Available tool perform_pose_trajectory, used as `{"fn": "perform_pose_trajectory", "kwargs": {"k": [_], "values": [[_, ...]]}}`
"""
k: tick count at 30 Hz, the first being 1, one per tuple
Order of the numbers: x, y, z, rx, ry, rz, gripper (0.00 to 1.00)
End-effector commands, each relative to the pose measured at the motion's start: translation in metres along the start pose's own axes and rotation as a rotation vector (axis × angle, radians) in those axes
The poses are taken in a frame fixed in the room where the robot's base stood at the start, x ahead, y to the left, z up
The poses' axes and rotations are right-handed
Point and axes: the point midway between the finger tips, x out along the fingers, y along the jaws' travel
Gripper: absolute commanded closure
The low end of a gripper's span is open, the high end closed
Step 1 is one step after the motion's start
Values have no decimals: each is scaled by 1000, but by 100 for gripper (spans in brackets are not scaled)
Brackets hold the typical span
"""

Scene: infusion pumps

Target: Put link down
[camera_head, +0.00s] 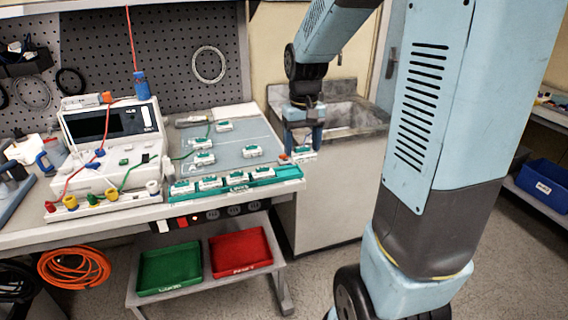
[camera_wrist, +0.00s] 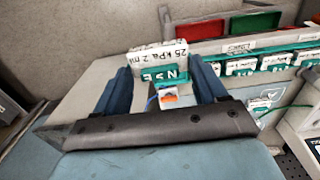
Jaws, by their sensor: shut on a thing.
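The link appears to be the small white block with a teal label (camera_wrist: 158,56) between my fingers in the wrist view. In the head view the white block (camera_head: 304,154) hangs beneath my gripper (camera_head: 303,139), just beyond the bench's right edge. My gripper (camera_wrist: 160,70) is shut on the block, with a blue finger on each side. Its contact faces are partly hidden.
Several similar white and teal blocks stand in a teal rail (camera_head: 262,182) along the bench front; others lie on the grey mat (camera_head: 232,141). A pump-like instrument (camera_head: 110,135) stands at left. Green (camera_head: 170,268) and red (camera_head: 240,252) trays sit below. A sink (camera_head: 350,115) is behind my gripper.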

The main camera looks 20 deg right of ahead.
Motion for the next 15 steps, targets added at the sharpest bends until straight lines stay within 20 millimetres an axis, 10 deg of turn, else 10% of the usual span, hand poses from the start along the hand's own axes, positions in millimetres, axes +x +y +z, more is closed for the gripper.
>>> {"fn": "perform_pose_trajectory", "kwargs": {"k": [15], "values": [[51, -4, -77, 0, -3, -1, 59]]}}
